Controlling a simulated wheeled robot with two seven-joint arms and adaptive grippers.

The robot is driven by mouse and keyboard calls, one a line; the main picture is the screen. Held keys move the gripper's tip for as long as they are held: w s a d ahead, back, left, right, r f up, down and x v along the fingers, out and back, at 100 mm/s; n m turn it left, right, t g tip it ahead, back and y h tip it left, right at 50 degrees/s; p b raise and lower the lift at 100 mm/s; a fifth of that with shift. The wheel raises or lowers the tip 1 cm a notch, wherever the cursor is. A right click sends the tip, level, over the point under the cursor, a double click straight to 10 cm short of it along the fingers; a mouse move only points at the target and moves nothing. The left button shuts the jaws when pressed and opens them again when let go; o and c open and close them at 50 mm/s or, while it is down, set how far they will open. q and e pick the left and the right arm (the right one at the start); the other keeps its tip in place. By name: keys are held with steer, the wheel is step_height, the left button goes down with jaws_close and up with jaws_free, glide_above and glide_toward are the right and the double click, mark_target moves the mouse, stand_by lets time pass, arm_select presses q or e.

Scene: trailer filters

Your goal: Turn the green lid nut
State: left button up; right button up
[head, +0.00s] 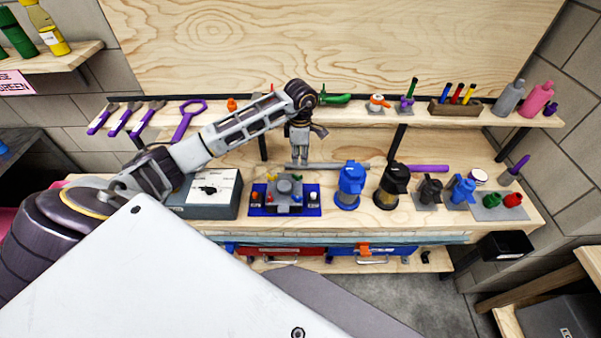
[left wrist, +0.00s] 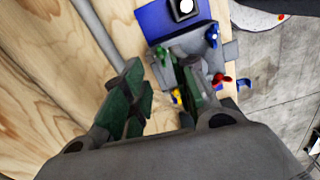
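A grey filter housing (head: 285,192) with small coloured nuts stands on a blue base (head: 257,208) on the workbench. In the left wrist view the grey housing (left wrist: 190,55) shows a small green lid nut (left wrist: 165,60) near its upper left, with blue, red and yellow ones around it. My left gripper (head: 300,162) hangs fingers down just above and behind the housing in the head view. In the left wrist view my left gripper (left wrist: 160,85) has its dark green fingers apart, with the green nut beyond the tips and nothing held. My right gripper is not in view.
A grey box (head: 208,212) stands left of the housing. A blue canister (head: 350,186) and a black canister (head: 392,186) stand to its right. A grey bar (head: 335,166) lies behind.

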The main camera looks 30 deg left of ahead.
mark_target(298, 177)
arm_select(q)
step_height(298, 177, down, 8)
steer(key=shift+r+p, duration=0.2)
steer(key=shift+p, duration=0.55)
steer(key=shift+f, duration=1)
jaws_close()
